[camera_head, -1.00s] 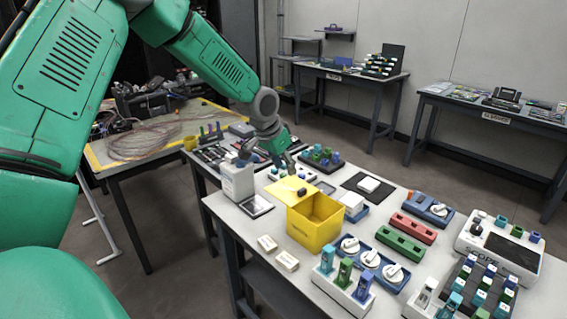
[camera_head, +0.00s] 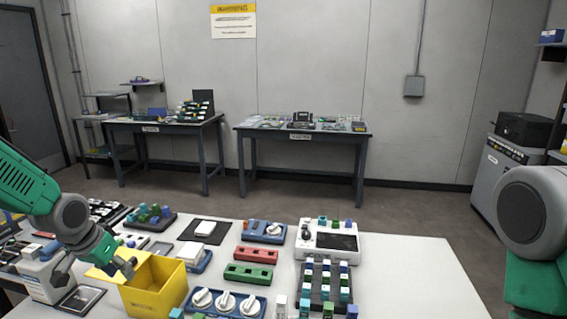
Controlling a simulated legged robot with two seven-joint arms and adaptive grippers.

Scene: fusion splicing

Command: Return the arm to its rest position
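My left arm comes in from the left edge, and my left gripper (camera_head: 96,270) hangs over the workbench (camera_head: 415,270). Its fingers look spread apart, with nothing visible held between them. One fingertip is in front of the raised lid of the yellow box (camera_head: 160,292); I cannot tell whether it touches. The other is above the white container (camera_head: 40,279). The box is open on top and its lid leans to the left. Part of my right arm (camera_head: 530,235) shows at the right edge, but its gripper is out of the picture.
Blue (camera_head: 264,231), red (camera_head: 256,255) and green (camera_head: 248,273) holders stand mid-bench. A white device with a dark screen (camera_head: 337,242) and a dark rack of small blocks (camera_head: 323,285) are to their right. The bench's right part is clear. Two tables stand along the back wall.

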